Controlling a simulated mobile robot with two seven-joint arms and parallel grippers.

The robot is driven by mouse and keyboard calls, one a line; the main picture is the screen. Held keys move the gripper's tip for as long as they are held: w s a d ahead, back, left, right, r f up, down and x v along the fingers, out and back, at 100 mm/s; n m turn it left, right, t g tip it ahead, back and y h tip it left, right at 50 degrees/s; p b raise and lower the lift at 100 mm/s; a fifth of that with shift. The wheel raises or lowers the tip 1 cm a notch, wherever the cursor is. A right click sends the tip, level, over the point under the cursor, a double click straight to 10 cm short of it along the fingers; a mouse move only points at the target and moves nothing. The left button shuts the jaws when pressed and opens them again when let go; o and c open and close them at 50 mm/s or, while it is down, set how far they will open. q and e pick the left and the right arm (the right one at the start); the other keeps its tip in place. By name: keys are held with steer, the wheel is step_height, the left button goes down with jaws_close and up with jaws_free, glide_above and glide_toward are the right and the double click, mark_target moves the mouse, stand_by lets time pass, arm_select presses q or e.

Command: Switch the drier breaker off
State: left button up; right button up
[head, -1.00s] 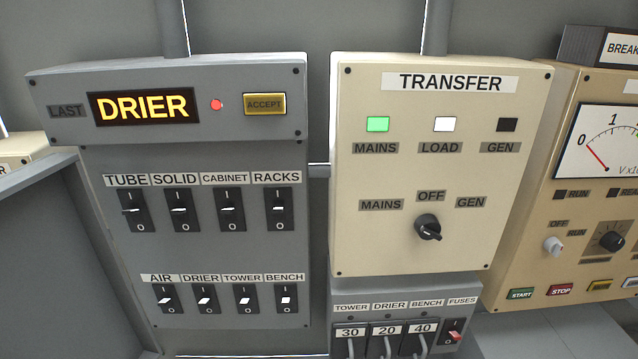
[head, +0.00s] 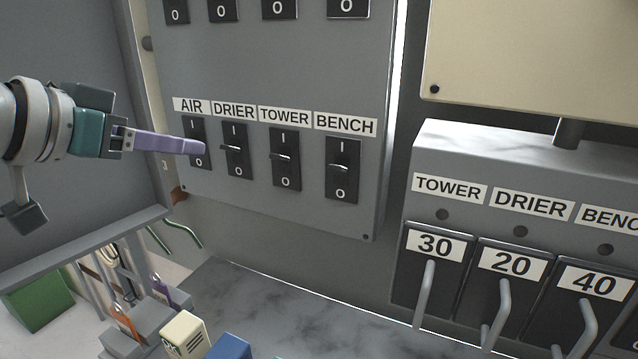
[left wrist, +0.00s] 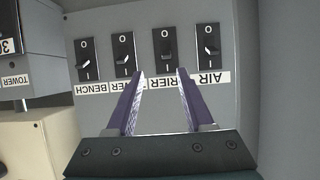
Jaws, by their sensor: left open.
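The drier breaker (head: 235,150) is a black rocker switch marked I above and O below, second from the left in the lower row of the grey panel (head: 290,75). Its small lever sticks out near the middle; I cannot tell for sure which way it is set. My left gripper (head: 203,148) is in front of the AIR breaker, left of the drier breaker, and partly covers AIR. In the left wrist view, which is upside down, my open, empty purple fingers (left wrist: 160,73) point toward the drier breaker (left wrist: 167,46), seemingly apart from it. My right gripper is not in view.
TOWER (head: 285,158) and BENCH (head: 343,168) breakers sit close on the right. A fuse box (head: 470,150) with projecting handles stands further right, below the cream panel (head: 530,60). A worktop (head: 300,310) with small blocks lies below.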

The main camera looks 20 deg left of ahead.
mark_target(230, 149)
arm_select(q)
steer(key=a+x, duration=0.1)
steer(key=x, duration=0.9)
steer(key=shift+w+r+b, duration=0.2)
steer(key=shift+w+b, duration=0.25)
steer(key=shift+w, duration=0.05)
jaws_close()
